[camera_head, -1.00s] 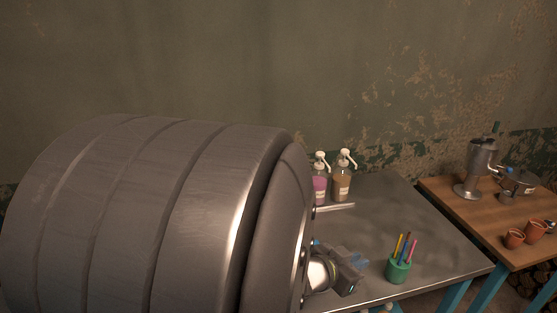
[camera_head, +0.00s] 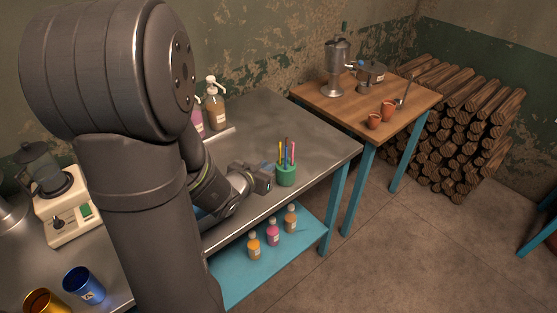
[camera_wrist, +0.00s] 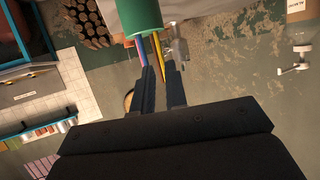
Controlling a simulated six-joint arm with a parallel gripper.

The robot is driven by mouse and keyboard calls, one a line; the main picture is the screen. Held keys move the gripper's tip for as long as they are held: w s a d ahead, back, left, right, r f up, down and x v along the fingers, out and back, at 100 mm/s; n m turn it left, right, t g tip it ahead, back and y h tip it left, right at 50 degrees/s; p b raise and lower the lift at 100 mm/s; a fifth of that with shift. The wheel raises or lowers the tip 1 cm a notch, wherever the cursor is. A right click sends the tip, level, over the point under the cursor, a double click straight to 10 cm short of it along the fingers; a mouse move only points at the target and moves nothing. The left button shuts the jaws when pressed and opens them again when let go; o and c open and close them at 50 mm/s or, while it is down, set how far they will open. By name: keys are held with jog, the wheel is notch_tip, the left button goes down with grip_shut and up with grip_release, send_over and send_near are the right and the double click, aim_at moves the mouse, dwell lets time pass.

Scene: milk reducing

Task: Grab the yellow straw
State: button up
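A green cup (camera_head: 286,175) stands on the grey metal table with a yellow straw (camera_head: 280,149), a blue straw (camera_head: 287,150) and a pink straw (camera_head: 293,151) upright in it. My gripper (camera_head: 269,180) is just left of the cup, below the straw tops. In the wrist view the cup (camera_wrist: 141,17) is at the top, with the straws pointing down. My gripper (camera_wrist: 164,72) shows its two dark fingers apart. The yellow straw (camera_wrist: 157,48) reaches into the gap between them in the picture. I cannot tell whether it touches a finger.
Two pump bottles (camera_head: 216,108) stand at the back of the metal table (camera_head: 315,135). A wooden table (camera_head: 350,105) to the right holds a metal urn and clay cups. Small bottles (camera_head: 272,232) stand on the blue lower shelf. A blender (camera_head: 60,200) is at left.

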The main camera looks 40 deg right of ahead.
jog(key=x, duration=0.6)
jog(key=shift+d, duration=0.45)
grip_shut()
jog(key=shift+r, duration=0.15)
notch_tip(320, 180, up, 18)
dwell(0.8)
dwell(0.5)
